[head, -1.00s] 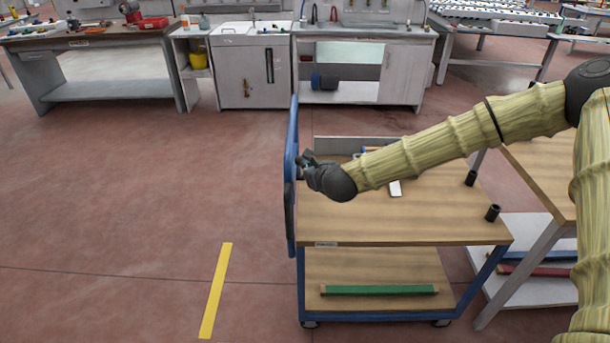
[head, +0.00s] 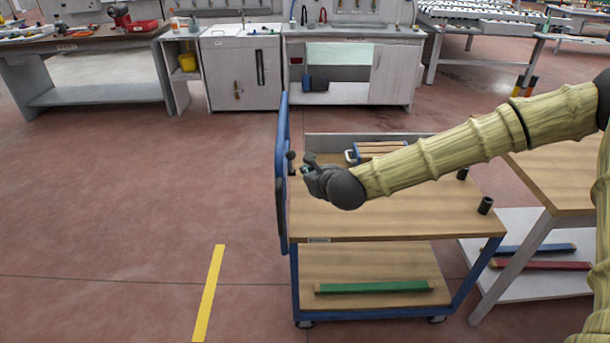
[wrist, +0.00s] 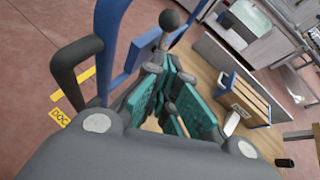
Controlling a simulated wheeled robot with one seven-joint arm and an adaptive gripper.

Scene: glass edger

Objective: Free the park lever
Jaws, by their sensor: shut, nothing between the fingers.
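The park lever, a thin grey stem with a dark ball knob (wrist: 169,20), stands by the blue push handle (wrist: 112,35) of the cart in the wrist view. In the head view the dark knob (head: 291,155) shows beside the cart's blue handle (head: 282,130). My gripper (head: 307,168) is just right of the knob, above the cart's wooden top (head: 400,220). In the wrist view my gripper (wrist: 165,75) has teal-padded fingers, shut and empty, with their tips close to the lever's stem. Whether they touch it I cannot tell. The lever's base is hidden behind the fingers.
A blue-framed slatted wooden block (wrist: 243,98) with a white tag lies on the cart top. A green bar (head: 375,287) lies on the lower shelf. Open floor with a yellow strip (head: 208,293) is left of the cart.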

